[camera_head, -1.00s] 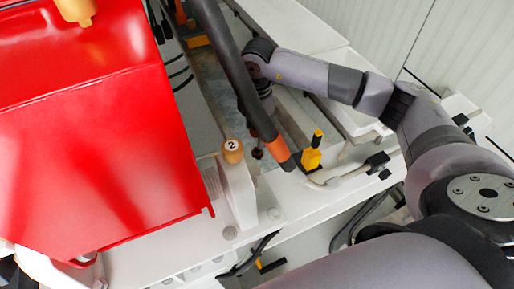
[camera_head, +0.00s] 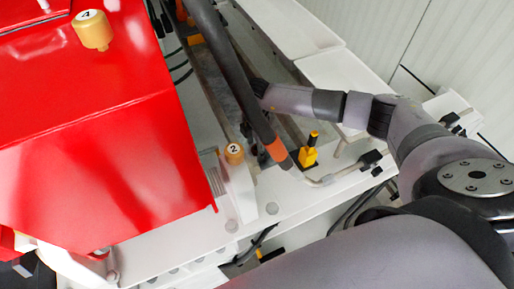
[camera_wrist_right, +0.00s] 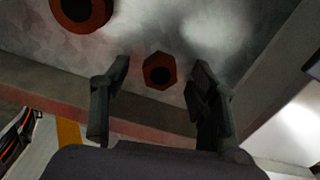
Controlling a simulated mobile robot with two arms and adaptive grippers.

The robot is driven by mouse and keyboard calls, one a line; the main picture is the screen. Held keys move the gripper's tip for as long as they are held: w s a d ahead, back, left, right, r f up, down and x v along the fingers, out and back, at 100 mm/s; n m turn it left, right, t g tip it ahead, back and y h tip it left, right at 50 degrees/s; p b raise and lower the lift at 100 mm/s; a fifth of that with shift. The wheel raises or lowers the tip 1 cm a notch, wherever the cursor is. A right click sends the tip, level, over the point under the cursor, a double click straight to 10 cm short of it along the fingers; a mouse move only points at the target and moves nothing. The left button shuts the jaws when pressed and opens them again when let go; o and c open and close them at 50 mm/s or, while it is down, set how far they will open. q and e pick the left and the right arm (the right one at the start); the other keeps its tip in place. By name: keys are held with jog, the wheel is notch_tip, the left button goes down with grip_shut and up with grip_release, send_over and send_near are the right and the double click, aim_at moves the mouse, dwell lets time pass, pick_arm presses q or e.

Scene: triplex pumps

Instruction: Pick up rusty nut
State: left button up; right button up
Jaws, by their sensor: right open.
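In the right wrist view, a rusty brown hexagonal nut (camera_wrist_right: 159,70) with a dark hole lies on a grey metal surface. It shows between the two dark fingers of my right gripper (camera_wrist_right: 160,78), which are open and apart from it on both sides. A larger rusty nut or ring (camera_wrist_right: 82,12) is at the top left, cut by the frame edge. In the head view, my right gripper (camera_head: 253,138) is low in the narrow channel, partly hidden behind a thick black hose. The nut cannot be made out there. My left gripper is not in view.
A big red housing (camera_head: 95,150) fills the left. The black hose (camera_head: 225,65) with an orange band crosses the channel beside my right arm. A white bracket with knob 2 (camera_head: 234,153) and a yellow valve handle (camera_head: 308,157) stand close by. White frame walls bound the channel.

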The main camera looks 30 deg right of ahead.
jog(key=shift+c, duration=0.4)
jog(key=c, duration=1.2)
jog(key=shift+r, duration=0.15)
